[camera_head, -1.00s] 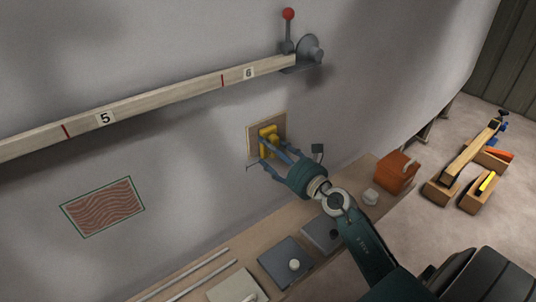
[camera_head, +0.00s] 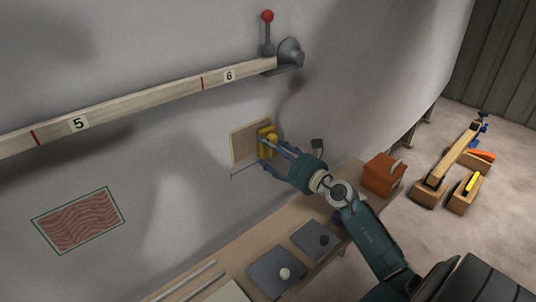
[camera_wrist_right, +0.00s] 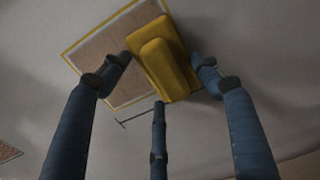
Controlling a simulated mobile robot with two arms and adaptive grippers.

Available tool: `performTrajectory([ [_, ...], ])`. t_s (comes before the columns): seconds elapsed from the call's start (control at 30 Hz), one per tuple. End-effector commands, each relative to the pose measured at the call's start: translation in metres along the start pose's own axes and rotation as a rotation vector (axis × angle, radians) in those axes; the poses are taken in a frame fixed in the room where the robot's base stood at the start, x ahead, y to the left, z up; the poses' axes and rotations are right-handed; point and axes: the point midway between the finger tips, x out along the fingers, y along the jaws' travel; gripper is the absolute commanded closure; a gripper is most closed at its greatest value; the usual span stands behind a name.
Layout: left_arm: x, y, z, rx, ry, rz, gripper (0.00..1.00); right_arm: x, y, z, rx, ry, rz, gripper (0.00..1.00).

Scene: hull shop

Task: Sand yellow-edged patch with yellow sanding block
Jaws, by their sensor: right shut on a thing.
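The yellow sanding block (camera_head: 266,141) is in my right gripper (camera_head: 279,151), whose blue fingers are closed about it. In the right wrist view the block (camera_wrist_right: 165,60) lies between the fingertips (camera_wrist_right: 160,75), over the right part of the yellow-edged patch. The patch (camera_head: 243,146) is a tan rectangle on the grey hull wall; its left part is bare in the head view and it also shows in the right wrist view (camera_wrist_right: 108,50). The block looks flat against the wall, though firm contact cannot be told. My left gripper is out of view.
A green-edged patch with wavy lines (camera_head: 79,220) is at the left. A numbered wooden rail (camera_head: 140,103) crosses above, with a red-knobbed lever (camera_head: 267,30). Below runs a bench with grey plates (camera_head: 275,272) and an orange box (camera_head: 383,174).

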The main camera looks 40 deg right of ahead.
Motion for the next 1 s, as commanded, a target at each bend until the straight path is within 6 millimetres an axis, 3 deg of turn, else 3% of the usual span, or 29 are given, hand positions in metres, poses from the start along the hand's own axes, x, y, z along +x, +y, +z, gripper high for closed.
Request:
performTrajectory([
  [0.23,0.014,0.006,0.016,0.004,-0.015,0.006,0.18,0.000,-0.023,0.002,-0.005,-0.006,-0.004,0.60],
  [0.37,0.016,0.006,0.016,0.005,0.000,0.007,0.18,0.000,-0.030,0.004,-0.003,-0.005,-0.003,0.60],
  [0.57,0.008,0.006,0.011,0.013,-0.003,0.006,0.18,0.000,-0.029,0.013,-0.002,-0.005,-0.001,0.60],
  [0.8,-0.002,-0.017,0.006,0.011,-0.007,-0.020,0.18,0.001,-0.026,0.022,-0.002,-0.006,-0.001,0.60],
  [1.0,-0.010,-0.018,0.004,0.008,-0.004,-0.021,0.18,0.001,-0.019,0.025,0.000,-0.005,0.001,0.60],
])
